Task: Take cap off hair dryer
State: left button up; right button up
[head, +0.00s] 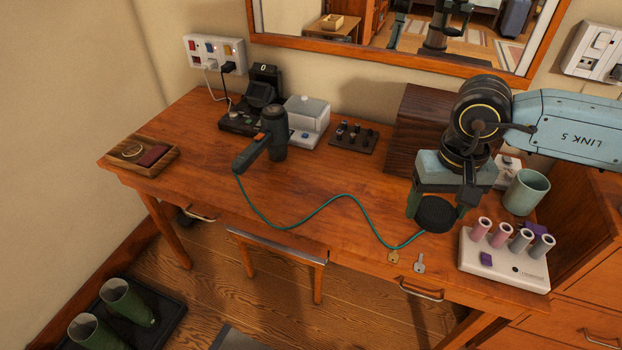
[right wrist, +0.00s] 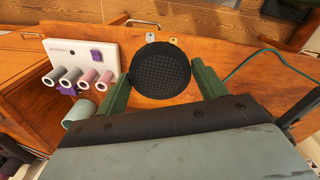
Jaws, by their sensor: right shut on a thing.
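The dark hair dryer (head: 275,128) is on the wooden table left of centre, its barrel upright and its handle (head: 251,154) pointing to the front left. A teal cord (head: 310,219) runs from the handle across the table. My right gripper (head: 436,211) is shut on a round black cap (head: 435,216) with a mesh-like face, well to the right of the dryer. The right wrist view shows the cap (right wrist: 160,69) between the two green fingers (right wrist: 163,76). Whether the cap touches the table is unclear. My left gripper is not in view.
A wooden tray (head: 141,156) is at far left. The table's middle is clear except for the cord.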

aim_at(274, 119)
jog(key=u, duration=0.4)
jog(key=i, duration=1.4)
jog(key=z, duration=0.55)
